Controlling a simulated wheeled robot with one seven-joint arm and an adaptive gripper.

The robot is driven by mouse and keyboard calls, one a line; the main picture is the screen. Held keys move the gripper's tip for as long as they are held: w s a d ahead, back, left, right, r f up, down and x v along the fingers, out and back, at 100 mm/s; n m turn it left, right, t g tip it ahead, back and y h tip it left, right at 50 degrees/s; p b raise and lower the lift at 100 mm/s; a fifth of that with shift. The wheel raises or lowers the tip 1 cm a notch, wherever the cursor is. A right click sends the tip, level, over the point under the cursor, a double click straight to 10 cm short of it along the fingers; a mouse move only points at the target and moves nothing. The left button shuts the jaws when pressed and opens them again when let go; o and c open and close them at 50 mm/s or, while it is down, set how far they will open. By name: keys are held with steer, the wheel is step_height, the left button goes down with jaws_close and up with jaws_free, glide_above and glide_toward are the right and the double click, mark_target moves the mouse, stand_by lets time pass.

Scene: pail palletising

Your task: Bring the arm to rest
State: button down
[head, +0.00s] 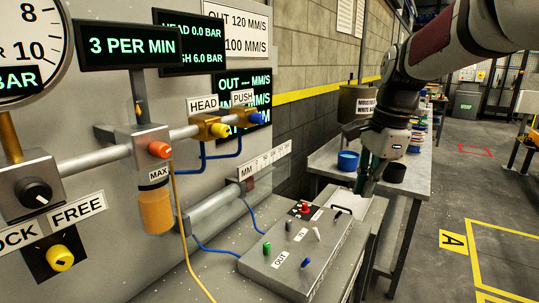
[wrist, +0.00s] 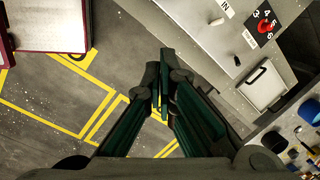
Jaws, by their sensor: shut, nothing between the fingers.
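My arm reaches in from the upper right in the head view, with my gripper (head: 366,181) pointing down beside the right end of the control box. In the wrist view my gripper (wrist: 163,62) shows its dark green fingers closed together with nothing between them.
The control box carries levers and a red knob (head: 305,206). A metal table (head: 325,159) behind holds a blue tub (head: 348,160) and a dark tub (head: 395,172). A panel with gauges and valves fills the left. Open floor (head: 440,215) lies at the right.

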steer(key=s+f+n+t, duration=0.1)
steer(key=s+n, duration=0.7)
steer(key=s, duration=0.6)
steer(key=s+a+f+n+t+h, duration=0.1)
steer(key=s+f+n, duration=0.1)
steer(key=s+n, duration=0.6)
steer(key=s, duration=0.5)
steer(key=shift+s+f+n+t, duration=0.3)
steer(key=shift+s, duration=0.05)
